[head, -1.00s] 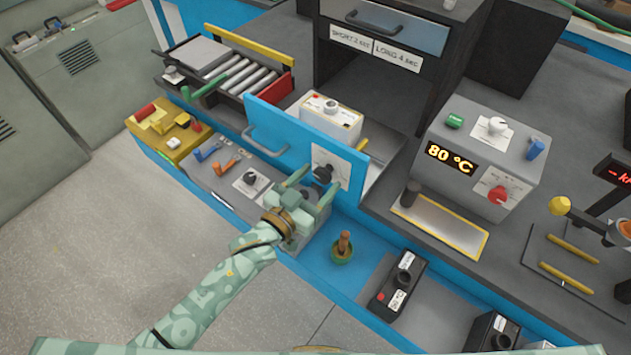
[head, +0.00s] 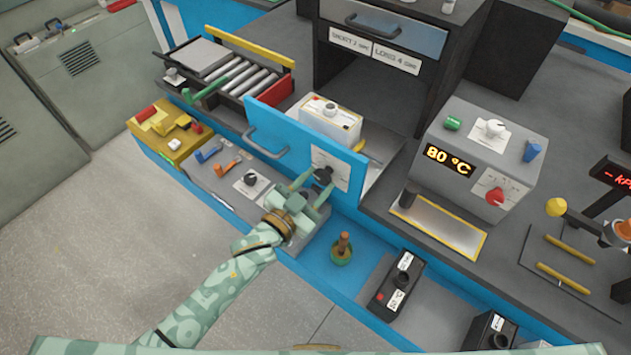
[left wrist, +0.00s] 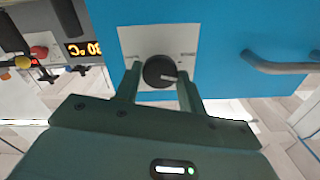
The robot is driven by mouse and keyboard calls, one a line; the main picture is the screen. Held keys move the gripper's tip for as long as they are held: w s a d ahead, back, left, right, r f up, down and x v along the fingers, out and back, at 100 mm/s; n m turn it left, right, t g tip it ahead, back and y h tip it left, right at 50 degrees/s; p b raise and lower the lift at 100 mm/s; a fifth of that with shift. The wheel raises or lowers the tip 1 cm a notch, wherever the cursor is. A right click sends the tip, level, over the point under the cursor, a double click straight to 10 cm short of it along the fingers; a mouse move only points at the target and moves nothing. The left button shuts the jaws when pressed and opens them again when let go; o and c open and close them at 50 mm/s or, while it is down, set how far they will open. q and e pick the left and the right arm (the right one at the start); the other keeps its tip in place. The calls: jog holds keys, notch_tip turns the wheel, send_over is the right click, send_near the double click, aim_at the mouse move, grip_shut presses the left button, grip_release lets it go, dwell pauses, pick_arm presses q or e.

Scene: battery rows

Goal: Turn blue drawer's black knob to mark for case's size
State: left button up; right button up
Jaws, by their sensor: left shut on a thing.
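The blue drawer (head: 290,135) stands open, with a grey handle (head: 265,141) on its front. Its black knob (head: 322,174) sits on a white plate at the front's right end. My left gripper (head: 314,184) is shut on this knob, one finger on each side. In the left wrist view the knob (left wrist: 159,72) shows between the fingers, and its white pointer line points right in the picture. Small print stands at the plate's upper left and upper right, too small to read. A white case (head: 331,121) with a dial on top sits in the drawer. My right gripper is out of view.
A dark cabinet (head: 385,90) behind carries signs beginning SHORT 2 and LONG 4. A grey box (head: 480,160) with an 80 °C display stands to the right. A green pot with a brown handle (head: 342,250) stands just below right of my gripper.

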pick_arm(q)
jog(key=m, duration=0.4)
jog(key=shift+m, duration=2.2)
jog(key=o, duration=1)
jog(key=p+v, duration=0.1)
jog(key=v, duration=1.5)
jog(key=shift+s+a, duration=0.1)
jog(key=shift+s, duration=0.05)
